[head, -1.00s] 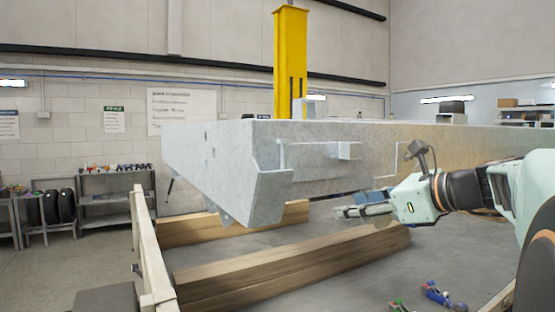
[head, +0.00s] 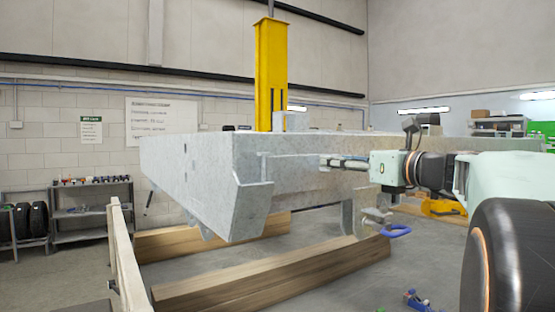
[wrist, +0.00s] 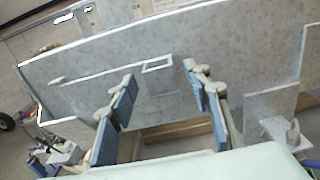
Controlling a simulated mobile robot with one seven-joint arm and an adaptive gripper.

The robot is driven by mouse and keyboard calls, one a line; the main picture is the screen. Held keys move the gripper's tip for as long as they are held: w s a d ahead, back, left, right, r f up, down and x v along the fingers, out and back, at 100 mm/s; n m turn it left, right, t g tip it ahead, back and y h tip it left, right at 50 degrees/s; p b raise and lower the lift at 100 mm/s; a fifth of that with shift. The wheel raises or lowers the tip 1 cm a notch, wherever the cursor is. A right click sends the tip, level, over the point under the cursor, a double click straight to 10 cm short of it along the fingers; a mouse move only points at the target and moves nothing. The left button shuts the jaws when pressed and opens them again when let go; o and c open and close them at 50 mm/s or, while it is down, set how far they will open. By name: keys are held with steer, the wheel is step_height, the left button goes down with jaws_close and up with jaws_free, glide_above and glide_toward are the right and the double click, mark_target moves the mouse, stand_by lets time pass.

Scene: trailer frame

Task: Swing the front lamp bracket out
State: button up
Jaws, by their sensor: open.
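The front lamp bracket (head: 290,156) is a thin grey bar on the near side of the galvanised trailer frame (head: 196,173). In the wrist view the bracket (wrist: 100,74) runs along the frame face and ends in a square, open box. It appears to lie close along the frame. My gripper (head: 343,162) is at the bracket's right end in the head view and hides that end. In the wrist view my gripper (wrist: 160,80) has its blue-padded fingers apart, with the box end between and beyond them. I cannot tell whether they touch it.
Timber beams (head: 270,270) lie under the frame. A blue-handled part (head: 397,231) hangs below it at right. A yellow column (head: 271,75) stands behind. A pale rail (head: 125,255) runs at left. Small tools (head: 416,299) lie on the floor.

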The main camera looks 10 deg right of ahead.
steer(key=shift+x, duration=0.95)
jaws_close()
